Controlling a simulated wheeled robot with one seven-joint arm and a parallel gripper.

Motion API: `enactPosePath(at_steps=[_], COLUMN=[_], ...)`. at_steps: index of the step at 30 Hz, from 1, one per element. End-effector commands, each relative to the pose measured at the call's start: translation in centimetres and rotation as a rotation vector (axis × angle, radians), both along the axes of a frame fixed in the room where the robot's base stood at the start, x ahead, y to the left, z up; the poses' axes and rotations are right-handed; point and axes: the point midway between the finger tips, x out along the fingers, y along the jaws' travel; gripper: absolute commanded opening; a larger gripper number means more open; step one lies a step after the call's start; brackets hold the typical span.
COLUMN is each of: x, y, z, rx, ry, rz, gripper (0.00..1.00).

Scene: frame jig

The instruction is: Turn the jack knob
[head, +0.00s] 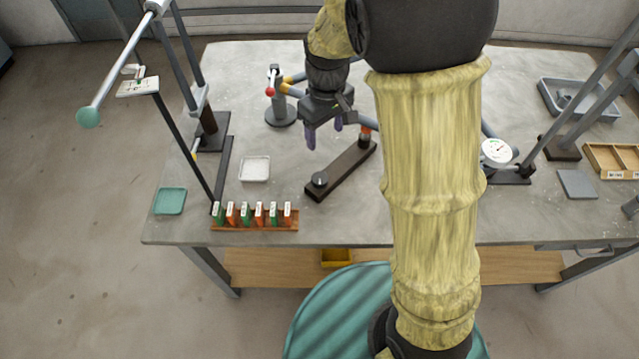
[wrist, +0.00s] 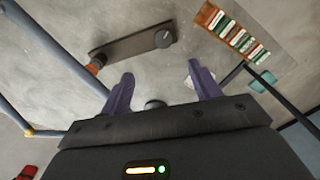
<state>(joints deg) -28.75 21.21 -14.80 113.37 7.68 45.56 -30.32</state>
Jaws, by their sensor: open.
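My gripper (head: 324,132) has two purple fingers, spread apart with nothing between them. It hangs above the table, behind and above a dark bar (head: 345,168). A round dark knob with a lighter top (head: 319,180) sits on the bar's front end; it looks like the jack knob, but no label confirms this. An orange-red piece (head: 366,133) is at the bar's far end. In the wrist view the knob (wrist: 165,38) is beyond the fingertips (wrist: 160,74), apart from them. A small dark round thing (wrist: 154,104) shows between the fingers' bases, partly hidden by the gripper body.
A rack of red and green tagged pieces (head: 255,226) stands at the table's front left, with a white tray (head: 255,169) behind it. A post with a red ball (head: 281,108) stands left of my gripper. A dial gauge (head: 496,151) is right of my arm. Slanted frame tubes rise at both sides.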

Motion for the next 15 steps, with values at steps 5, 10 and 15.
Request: enactPosePath(at_steps=[5, 10, 15], x=[0.6, 0.57, 0.56], y=[1.33, 1.26, 1.23], z=[-0.58, -0.47, -0.83], rx=[-0.007, -0.007, -0.007], ry=[0.014, 0.013, 0.014], rz=[0.06, 0.057, 0.056], gripper=[0.63, 0.63, 0.63])
